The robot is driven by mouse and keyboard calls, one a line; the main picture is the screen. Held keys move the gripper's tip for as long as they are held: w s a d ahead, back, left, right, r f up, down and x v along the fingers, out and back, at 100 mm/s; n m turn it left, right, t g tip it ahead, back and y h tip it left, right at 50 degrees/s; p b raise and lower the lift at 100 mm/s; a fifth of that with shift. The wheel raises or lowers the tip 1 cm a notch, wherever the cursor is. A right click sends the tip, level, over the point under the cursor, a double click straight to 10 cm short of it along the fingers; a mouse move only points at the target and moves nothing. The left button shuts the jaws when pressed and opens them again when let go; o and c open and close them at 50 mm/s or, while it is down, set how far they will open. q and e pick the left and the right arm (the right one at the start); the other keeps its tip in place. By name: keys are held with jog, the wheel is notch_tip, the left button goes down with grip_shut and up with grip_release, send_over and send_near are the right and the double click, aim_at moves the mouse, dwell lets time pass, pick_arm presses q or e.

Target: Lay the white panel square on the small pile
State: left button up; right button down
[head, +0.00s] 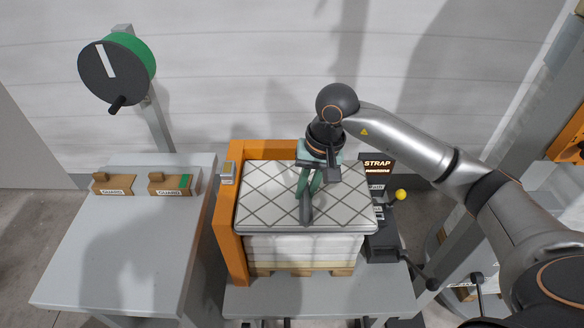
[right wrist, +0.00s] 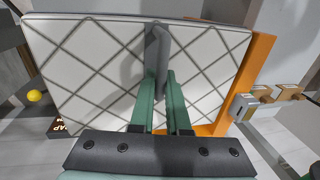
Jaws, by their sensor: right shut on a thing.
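The white panel (head: 262,205), marked with a grey diamond grid, lies flat over the small pile (head: 305,252) in the head view. Its front edge runs about parallel to the pile's front and reaches a little past it on both sides. I cannot tell whether it touches the pile. My right gripper (head: 308,192) comes down from above and is shut on the dark upright grip in the panel's middle. The right wrist view shows the green fingers (right wrist: 165,85) at this grip (right wrist: 157,55) and most of the panel (right wrist: 90,65). My left gripper is not in view.
An orange corner frame (head: 232,248) stands close along the pile's left and back. A black strap unit (head: 382,240) with a yellow knob (head: 401,194) stands close at right. A grey table (head: 120,255) at left holds two guard blocks (head: 172,184). A green reel (head: 118,70) stands behind it.

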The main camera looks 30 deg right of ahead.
jog(key=shift+w, duration=0.3)
jog(key=shift+f, duration=0.1)
jog(key=shift+s+f+b, duration=0.1)
jog(key=shift+f+b, duration=0.2)
jog(key=shift+f, duration=0.15)
notch_tip(320, 180, down, 4)
jog(key=shift+f+b, duration=0.1)
jog(key=shift+b, duration=1.1)
jog(key=shift+f+b, duration=0.6)
jog(key=shift+b, duration=0.15)
jog(key=c, duration=0.8)
grip_release()
